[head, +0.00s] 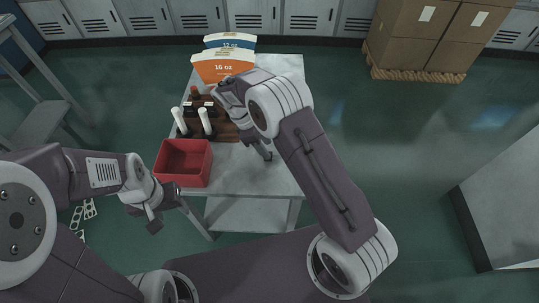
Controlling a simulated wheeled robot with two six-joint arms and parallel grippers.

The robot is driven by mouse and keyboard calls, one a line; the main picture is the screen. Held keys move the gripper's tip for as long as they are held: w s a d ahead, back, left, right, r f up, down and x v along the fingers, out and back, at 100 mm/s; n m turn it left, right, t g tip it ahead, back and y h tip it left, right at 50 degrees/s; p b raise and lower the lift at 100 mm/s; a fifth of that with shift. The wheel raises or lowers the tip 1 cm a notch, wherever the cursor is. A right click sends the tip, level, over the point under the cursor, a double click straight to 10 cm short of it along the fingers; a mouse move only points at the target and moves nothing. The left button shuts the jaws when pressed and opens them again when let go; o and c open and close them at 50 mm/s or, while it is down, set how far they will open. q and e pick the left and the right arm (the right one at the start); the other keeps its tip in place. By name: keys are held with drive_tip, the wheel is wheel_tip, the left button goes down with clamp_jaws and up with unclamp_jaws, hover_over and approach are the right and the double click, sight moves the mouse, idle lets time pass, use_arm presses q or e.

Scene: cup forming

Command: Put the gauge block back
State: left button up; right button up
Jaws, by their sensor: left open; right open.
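A brown wooden rack (225,131) stands on the table, with two white-handled tools (207,122) in front and small dark pieces behind them. I cannot pick out the gauge block with certainty; it may be one of those small pieces or hidden by my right arm. My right gripper (256,138) is open over the table, at the right side of the rack and covering part of it. My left gripper (154,208) is open and empty, off the table's front left corner, below the red bin.
A red open bin (183,185) stands at the table's front left. Fanned cup sleeves marked 16 oz (222,69) and 12 oz (230,42) are at the back. The grey table (283,178) has bare top to the right. Boxes on a pallet (420,38) stand far right.

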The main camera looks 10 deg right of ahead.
drive_tip(key=x, duration=0.4)
drive_tip(key=shift+a+f, duration=0.1)
drive_tip(key=shift+f, duration=0.2)
drive_tip(key=shift+w+f, duration=0.1)
drive_tip(key=shift+f, duration=0.1)
clamp_jaws()
drive_tip(key=shift+r, duration=0.15)
drive_tip(key=shift+r, duration=0.25)
drive_tip(key=r, duration=0.2)
drive_tip(key=s+r, duration=0.1)
drive_tip(key=r, duration=0.1)
drive_tip(key=s+d+r, duration=0.2)
drive_tip(key=s+r, duration=0.4)
drive_tip(key=s, duration=0.4)
drive_tip(key=shift+s, duration=0.3)
